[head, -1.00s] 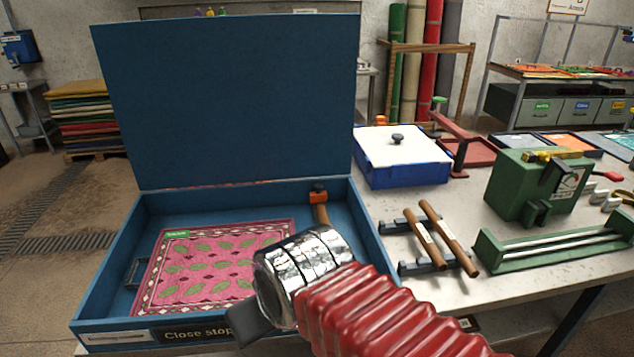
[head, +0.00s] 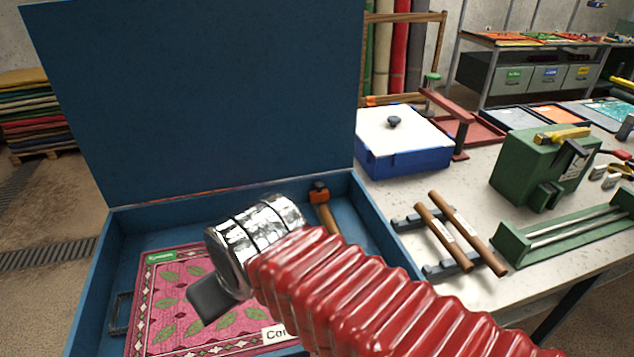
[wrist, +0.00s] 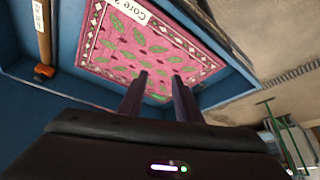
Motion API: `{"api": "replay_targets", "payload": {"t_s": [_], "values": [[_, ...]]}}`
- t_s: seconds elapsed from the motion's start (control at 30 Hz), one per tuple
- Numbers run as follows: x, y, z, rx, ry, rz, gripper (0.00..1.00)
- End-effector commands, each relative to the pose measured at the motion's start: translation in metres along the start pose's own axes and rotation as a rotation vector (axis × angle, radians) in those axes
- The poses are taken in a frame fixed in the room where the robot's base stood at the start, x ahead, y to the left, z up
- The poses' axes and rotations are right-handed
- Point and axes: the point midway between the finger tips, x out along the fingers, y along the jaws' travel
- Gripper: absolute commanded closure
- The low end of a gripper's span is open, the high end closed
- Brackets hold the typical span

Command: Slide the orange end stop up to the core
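The orange end stop (head: 319,194), with a dark knob on top, sits inside the blue case near its back wall. A brown wooden core (head: 328,219) runs forward from it. They look close together; I cannot tell whether they touch. My red arm hides the core's front part. My gripper (head: 208,299) is over the pink rug, left of the end stop. In the wrist view its two dark fingers (wrist: 160,75) are apart with nothing between them.
The blue case (head: 385,226) has its lid (head: 200,95) raised behind. The pink leaf-patterned rug (head: 165,305) lies inside it. Two wooden rods (head: 455,230) on dark rests, a blue box (head: 405,155) and a green machine (head: 540,170) stand on the bench at right.

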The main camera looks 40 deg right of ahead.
Motion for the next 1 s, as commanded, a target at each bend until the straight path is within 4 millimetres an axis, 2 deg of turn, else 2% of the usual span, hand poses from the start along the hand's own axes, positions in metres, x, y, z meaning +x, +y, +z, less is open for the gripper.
{"api": "replay_targets", "payload": {"t_s": [0.33, 0.43, 0.5, 0.63, 0.77, 1.0], "values": [[0.000, 0.000, 0.000, 0.000, 0.000, 0.000, 0.69], [0.000, 0.001, -0.001, 0.001, 0.001, 0.001, 0.63], [0.002, 0.004, -0.003, 0.008, 0.005, 0.009, 0.60], [0.011, 0.017, -0.015, 0.035, 0.032, 0.046, 0.60], [0.026, 0.049, -0.036, 0.087, 0.084, 0.117, 0.60], [0.057, 0.136, -0.075, 0.180, 0.216, 0.269, 0.60]]}}
